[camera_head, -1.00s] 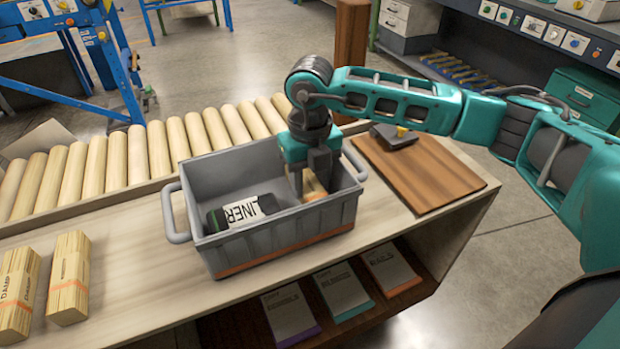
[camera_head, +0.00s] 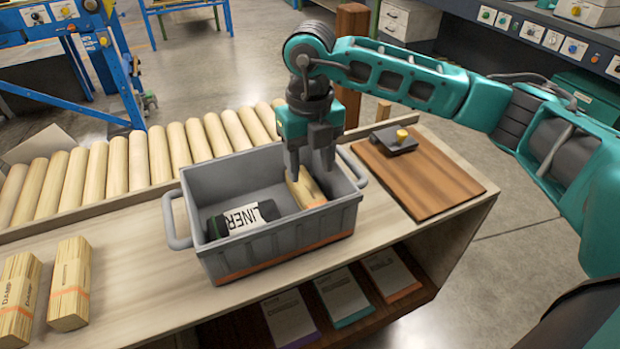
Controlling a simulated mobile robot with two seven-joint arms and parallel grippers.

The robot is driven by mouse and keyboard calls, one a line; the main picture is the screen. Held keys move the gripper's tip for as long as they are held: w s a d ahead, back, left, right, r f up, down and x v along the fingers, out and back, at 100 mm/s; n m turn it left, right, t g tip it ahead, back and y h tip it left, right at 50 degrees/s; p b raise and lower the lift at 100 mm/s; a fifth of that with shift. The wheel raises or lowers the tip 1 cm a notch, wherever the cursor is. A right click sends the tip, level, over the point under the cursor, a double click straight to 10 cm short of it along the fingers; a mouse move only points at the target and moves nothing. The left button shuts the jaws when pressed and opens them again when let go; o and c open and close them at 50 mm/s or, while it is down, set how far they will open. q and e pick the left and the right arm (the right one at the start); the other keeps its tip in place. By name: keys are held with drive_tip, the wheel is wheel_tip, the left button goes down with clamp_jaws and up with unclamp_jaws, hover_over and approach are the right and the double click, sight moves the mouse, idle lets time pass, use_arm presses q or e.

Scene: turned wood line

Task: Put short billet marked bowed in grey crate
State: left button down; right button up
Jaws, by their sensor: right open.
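The grey crate (camera_head: 285,238) stands on the bench in the middle of the view. A short wooden billet (camera_head: 306,190) with an orange band lies inside it at the right; any mark on it cannot be read. My right gripper (camera_head: 310,170) is open just above this billet, its fingers reaching down over the crate at its right side. Two more wooden billets stand on the bench at the left: one marked DAMP (camera_head: 17,300) and another with an orange band (camera_head: 69,285) whose lettering is too small to read. My left gripper is not in view.
A dark roll with a LINER label (camera_head: 245,218) lies in the crate's left part. A row of wooden rollers (camera_head: 115,165) runs behind the crate. A brown board (camera_head: 425,180) with a dark yellow-knobbed device (camera_head: 394,141) lies to the right. Cards fill the shelf below.

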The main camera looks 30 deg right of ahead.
sight(310, 192)
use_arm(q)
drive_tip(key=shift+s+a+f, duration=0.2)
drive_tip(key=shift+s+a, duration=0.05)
use_arm(e)
wheel_tip(310, 192, up, 6)
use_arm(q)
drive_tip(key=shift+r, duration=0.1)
use_arm(e)
drive_tip(key=shift+r, duration=0.1)
